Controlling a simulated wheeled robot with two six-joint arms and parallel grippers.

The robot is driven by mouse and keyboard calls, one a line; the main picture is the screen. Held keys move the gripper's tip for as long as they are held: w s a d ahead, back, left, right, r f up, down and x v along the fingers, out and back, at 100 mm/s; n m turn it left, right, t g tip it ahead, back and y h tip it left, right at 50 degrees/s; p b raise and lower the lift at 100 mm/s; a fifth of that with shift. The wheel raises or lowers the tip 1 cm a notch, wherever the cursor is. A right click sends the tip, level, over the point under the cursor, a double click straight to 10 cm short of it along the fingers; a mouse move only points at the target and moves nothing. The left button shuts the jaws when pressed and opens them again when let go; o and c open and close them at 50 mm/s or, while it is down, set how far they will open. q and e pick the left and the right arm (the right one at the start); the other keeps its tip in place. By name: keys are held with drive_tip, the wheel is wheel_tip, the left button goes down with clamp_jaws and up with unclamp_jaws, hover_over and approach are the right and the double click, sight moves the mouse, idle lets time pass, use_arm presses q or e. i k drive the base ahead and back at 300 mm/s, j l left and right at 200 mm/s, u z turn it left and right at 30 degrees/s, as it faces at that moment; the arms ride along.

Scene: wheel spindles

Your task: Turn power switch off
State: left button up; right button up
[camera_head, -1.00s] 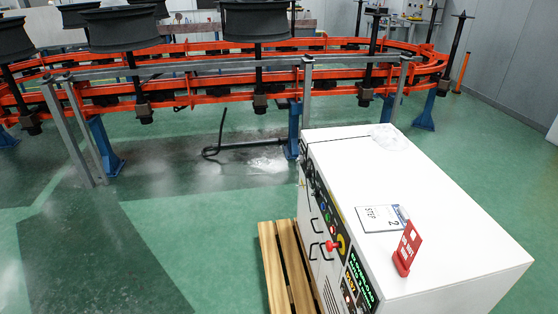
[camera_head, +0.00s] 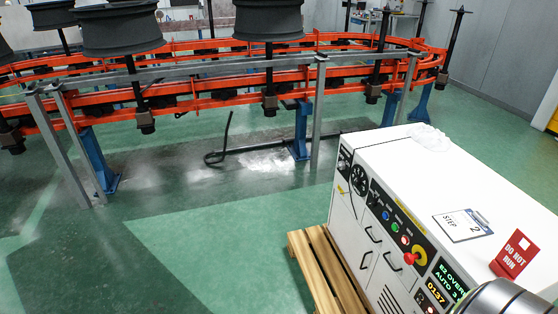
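A white machine cabinet (camera_head: 466,172) stands at the right, with a dark control panel along its front edge. A red knob on a yellow plate (camera_head: 415,256) sits on that panel. A black round dial (camera_head: 359,179) is further back on the panel, and coloured buttons (camera_head: 394,227) lie between the two. I cannot tell which of these is the power switch or how it is set. A grey rounded part of my arm shows at the bottom right corner, over the cabinet's near end. No fingertips of either gripper are in view.
A wooden pallet (camera_head: 323,266) is under the cabinet's front. A STEP 2 clipboard (camera_head: 463,225) and a red DO NOT RUN sign (camera_head: 514,254) are on its top. An orange conveyor (camera_head: 210,95) with black wheels crosses the back. Green floor (camera_head: 220,260) is clear in front.

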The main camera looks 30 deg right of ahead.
sight(341, 165)
drive_tip(key=i+j+z, duration=0.15)
drive_tip(key=i, duration=0.2)
drive_tip(key=i+z, duration=0.1)
drive_tip(key=i, duration=0.3)
drive_tip(key=i+j+z, duration=0.15)
drive_tip(key=i+j, duration=0.1)
drive_tip(key=i, duration=0.1)
